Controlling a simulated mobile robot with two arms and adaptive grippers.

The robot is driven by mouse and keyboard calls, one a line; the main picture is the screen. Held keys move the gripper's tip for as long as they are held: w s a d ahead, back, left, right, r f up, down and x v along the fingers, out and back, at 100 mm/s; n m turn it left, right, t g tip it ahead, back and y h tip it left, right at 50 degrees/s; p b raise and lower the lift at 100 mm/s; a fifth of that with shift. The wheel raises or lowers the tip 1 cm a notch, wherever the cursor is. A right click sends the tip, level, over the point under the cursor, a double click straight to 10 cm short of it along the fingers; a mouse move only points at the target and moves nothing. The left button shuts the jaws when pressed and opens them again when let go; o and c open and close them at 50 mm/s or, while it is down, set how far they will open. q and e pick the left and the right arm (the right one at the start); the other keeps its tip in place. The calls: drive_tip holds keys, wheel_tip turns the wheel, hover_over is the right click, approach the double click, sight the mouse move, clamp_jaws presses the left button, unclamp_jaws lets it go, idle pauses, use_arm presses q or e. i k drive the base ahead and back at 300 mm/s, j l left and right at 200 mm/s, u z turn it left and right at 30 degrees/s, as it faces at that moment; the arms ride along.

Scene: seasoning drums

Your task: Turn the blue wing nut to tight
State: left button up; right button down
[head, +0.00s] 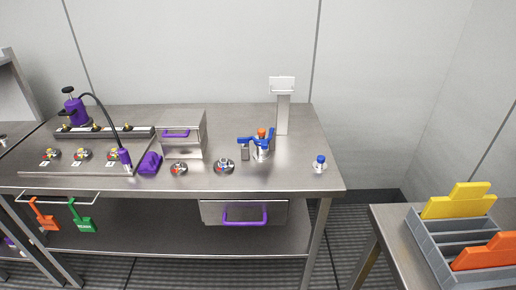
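A blue winged part (247,141), which looks like the blue wing nut, sits at a small metal cylinder (261,152) right of the middle of the steel table. Its blue arms reach left and up to the right, and an orange cap (262,132) shows between them. A separate small blue-topped knob (320,159) stands near the table's right end. The marking for tight is too small to make out. Neither of my grippers shows in the head view.
Two round dials (224,167) lie along the table's front edge, left of the cylinder. A steel box (182,130) with a purple handle and a tall steel post (283,108) stand behind. A side table at right holds a grey tray (426,251). Table space around the blue-topped knob is clear.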

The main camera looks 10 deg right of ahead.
sight(243, 141)
drive_tip(key=i+j, duration=0.15)
drive_tip(key=j, duration=0.25)
drive_tip(key=i+j, duration=0.1)
drive_tip(key=j, duration=0.25)
drive_tip(key=i+j, duration=0.15)
drive_tip(key=j, duration=0.25)
drive_tip(key=k+u, duration=0.05)
